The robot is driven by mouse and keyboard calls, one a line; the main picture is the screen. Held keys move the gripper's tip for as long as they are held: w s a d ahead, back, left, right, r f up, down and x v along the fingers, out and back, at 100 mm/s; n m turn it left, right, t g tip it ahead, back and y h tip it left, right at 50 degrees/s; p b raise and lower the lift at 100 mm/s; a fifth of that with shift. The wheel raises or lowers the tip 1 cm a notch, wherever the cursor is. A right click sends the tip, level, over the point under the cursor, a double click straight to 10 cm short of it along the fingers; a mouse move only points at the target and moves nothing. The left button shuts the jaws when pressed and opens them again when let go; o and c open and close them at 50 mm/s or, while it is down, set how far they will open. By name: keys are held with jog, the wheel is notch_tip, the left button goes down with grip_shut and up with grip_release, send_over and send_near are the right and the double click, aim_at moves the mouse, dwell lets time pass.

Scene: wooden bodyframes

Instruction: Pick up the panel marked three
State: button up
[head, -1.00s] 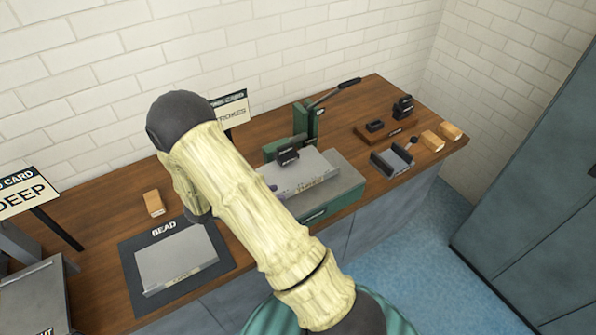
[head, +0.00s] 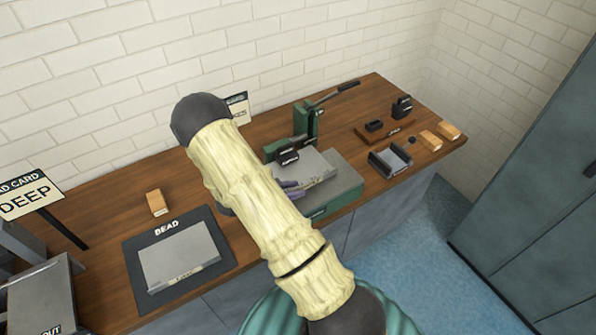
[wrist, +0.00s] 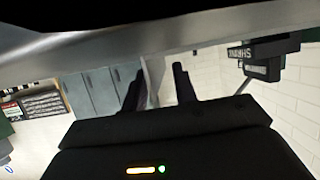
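A grey panel (head: 318,164) lies on the green press base, with a small label on its front edge too small to read. A second grey panel (head: 180,258) lies on the dark mat marked BEAD, its label also unreadable. I cannot tell which is marked three. My gripper (head: 288,189) shows as purple fingers at the left edge of the press panel, partly hidden by my arm. In the wrist view my gripper (wrist: 160,88) has its fingers apart, with a grey plate edge (wrist: 154,72) between them and a gap beside the right finger.
The green press (head: 306,122) with its long lever stands behind the panel, with a dark block over it. Wooden blocks (head: 430,140) and a dark fixture (head: 390,161) are to the right. A DEEP card (head: 28,195) stands at left. A cabinet (head: 530,215) is at right.

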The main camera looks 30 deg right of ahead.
jog(key=shift+c, duration=0.2)
dwell(0.3)
grip_shut()
jog(key=shift+r, duration=0.15)
